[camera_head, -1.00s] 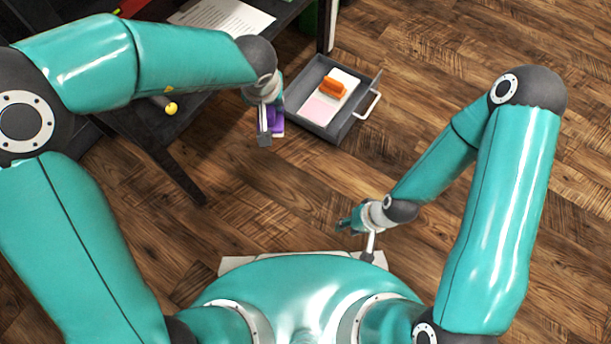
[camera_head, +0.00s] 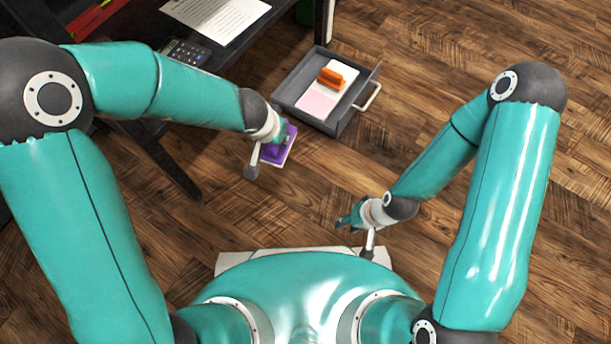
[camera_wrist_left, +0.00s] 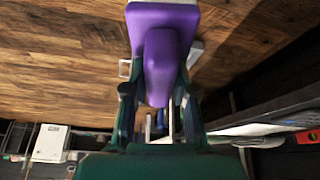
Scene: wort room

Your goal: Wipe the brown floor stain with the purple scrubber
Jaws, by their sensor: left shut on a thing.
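The purple scrubber (camera_head: 287,143) is held by my left gripper (camera_head: 268,150), in front of the grey drawer in the head view. The scrubber has a pale lower layer at its edge. In the left wrist view the purple scrubber (camera_wrist_left: 164,18) fills the top middle, its handle between the fingers of my left gripper (camera_wrist_left: 159,95). I cannot tell whether it touches the floor. My right gripper (camera_head: 350,218) hangs low near my base, apart from the scrubber; its jaw gap is too small to judge. I cannot make out the brown stain on the brown wood floor.
A grey drawer (camera_head: 347,128) with a white handle stands at upper middle, holding an orange item (camera_head: 337,76) and a white-and-pink item (camera_head: 318,101). A dark desk at upper left bears a paper (camera_head: 217,14) and a calculator (camera_head: 186,52). The floor at right is clear.

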